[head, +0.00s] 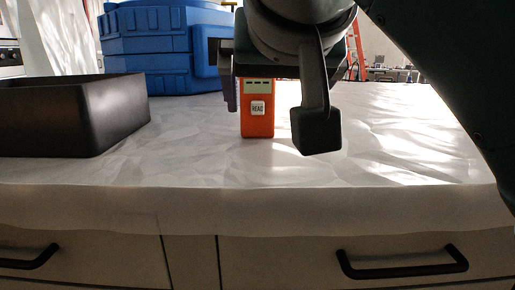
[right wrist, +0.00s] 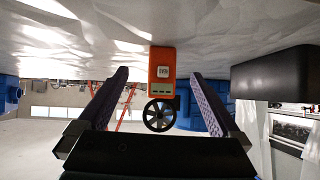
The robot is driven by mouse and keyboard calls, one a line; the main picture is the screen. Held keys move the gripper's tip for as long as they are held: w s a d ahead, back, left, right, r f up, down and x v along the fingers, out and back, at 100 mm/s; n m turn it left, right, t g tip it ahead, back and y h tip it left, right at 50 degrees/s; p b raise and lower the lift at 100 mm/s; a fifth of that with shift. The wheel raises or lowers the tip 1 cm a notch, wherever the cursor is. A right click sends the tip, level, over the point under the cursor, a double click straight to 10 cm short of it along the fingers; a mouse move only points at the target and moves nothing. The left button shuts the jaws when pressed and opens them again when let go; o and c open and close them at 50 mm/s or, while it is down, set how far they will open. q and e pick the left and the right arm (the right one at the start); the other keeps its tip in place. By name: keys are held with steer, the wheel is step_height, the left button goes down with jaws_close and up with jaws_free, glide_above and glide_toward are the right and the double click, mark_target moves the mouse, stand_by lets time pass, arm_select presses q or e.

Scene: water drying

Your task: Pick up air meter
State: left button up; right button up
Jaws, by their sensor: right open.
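The orange air meter (head: 257,122) stands upright on the white-covered counter, with a small display and a white READ button. Its top is hidden behind my right gripper in the head view. In the right wrist view the air meter (right wrist: 162,66) appears upside down, with its black fan wheel toward me. My right gripper (head: 274,112) is open, with one finger on each side of the meter. In the right wrist view gaps show between the meter and both fingers. My left gripper is not in view.
A black open box (head: 70,116) stands on the counter at the left. A blue ribbed container (head: 155,52) stands behind the meter. The counter to the right of the meter is clear. Drawers with black handles (head: 402,266) are below the front edge.

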mark_target(258, 87)
steer(key=w+b, duration=0.1)
steer(key=w, duration=0.1)
steer(key=w+a+r+t+b, duration=0.1)
steer(key=w, duration=0.1)
steer(key=w+a+r+t+b, duration=0.1)
steer(key=w, duration=0.1)
steer(key=shift+w+a+r+h+b, duration=0.1)
steer(key=shift+w+r+h+b, duration=0.05)
steer(key=shift+w+h+b, duration=0.2)
steer(key=x, duration=0.4)
steer(key=shift+d+b, duration=0.25)
steer(key=shift+b, duration=0.05)
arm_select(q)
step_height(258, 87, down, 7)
arm_select(e)
steer(key=shift+x, duration=0.8)
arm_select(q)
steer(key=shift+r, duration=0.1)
arm_select(e)
steer(key=shift+c, duration=0.2)
